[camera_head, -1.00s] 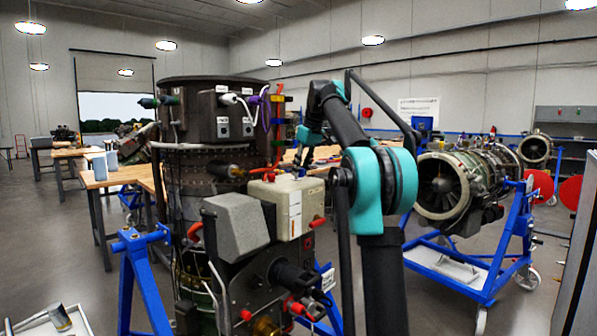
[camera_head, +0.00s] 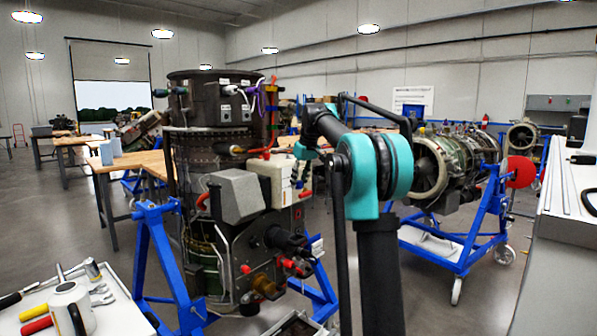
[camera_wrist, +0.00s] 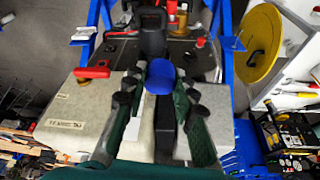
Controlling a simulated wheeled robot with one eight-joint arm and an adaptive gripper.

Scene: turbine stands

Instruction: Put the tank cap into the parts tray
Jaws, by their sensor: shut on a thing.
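A round blue cap (camera_wrist: 161,74), which I take to be the tank cap, sits between the fingertips of my gripper (camera_wrist: 158,86) in the wrist view. My gripper's two dark green fingers close on it from both sides. Beyond it are the grey box and black fitting of the engine unit. In the head view my gripper (camera_head: 301,172) hangs beside the upright engine (camera_head: 212,135), and the cap cannot be made out there. I cannot tell for certain which surface is the parts tray. A grey tray edge (camera_head: 298,326) shows at the bottom middle.
A white cart top (camera_head: 115,318) with a mug and tools is at the lower left. A blue stand (camera_head: 160,255) holds the upright engine. A second engine (camera_head: 455,160) stands on a blue wheeled frame at right. A white-topped counter (camera_head: 560,225) is at the right edge.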

